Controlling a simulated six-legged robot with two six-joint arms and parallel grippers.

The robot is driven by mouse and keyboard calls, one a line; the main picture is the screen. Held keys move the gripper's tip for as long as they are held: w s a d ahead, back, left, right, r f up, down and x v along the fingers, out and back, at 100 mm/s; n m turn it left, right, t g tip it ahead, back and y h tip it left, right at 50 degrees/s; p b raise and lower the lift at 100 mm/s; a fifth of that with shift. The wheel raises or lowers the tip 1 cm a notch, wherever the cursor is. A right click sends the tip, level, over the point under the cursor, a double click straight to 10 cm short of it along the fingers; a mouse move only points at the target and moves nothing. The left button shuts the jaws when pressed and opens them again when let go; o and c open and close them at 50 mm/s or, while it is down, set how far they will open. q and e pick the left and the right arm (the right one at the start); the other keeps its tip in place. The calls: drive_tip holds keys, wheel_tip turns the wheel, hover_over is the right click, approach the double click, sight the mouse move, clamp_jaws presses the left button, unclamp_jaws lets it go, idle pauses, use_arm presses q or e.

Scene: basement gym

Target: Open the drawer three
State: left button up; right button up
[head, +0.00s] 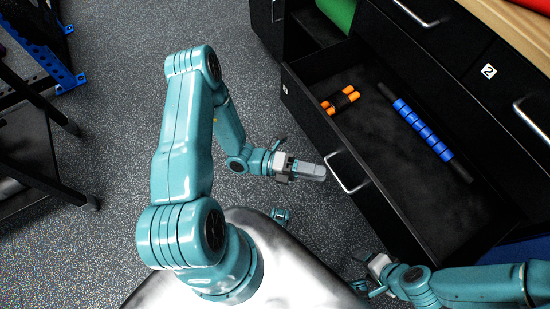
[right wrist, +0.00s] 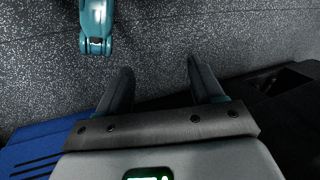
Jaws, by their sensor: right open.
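A black drawer (head: 340,141) is pulled out of the dark cabinet, its inside exposed. The small white label on its front edge is too small to read. Its silver bar handle (head: 346,174) is on the outer front face. My left gripper (head: 316,172) is just left of the handle, its grey fingers pointing at it; there seems to be a small gap. Whether those fingers are open or shut cannot be told. My right gripper (head: 368,276) is low, beside the near end of the drawer front.
Inside the drawer lie a blue-ringed massage stick (head: 422,130) and orange-ended grips (head: 341,100). A closed drawer labelled 2 (head: 488,71) is at the right. A green roll (head: 337,12) sits in an open compartment behind. A black rack (head: 40,160) stands left; speckled floor between is clear.

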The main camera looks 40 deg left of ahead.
use_arm(q)
drive_tip(key=v, duration=1.2)
drive_tip(key=shift+p, duration=0.35)
drive_tip(key=shift+a, duration=0.1)
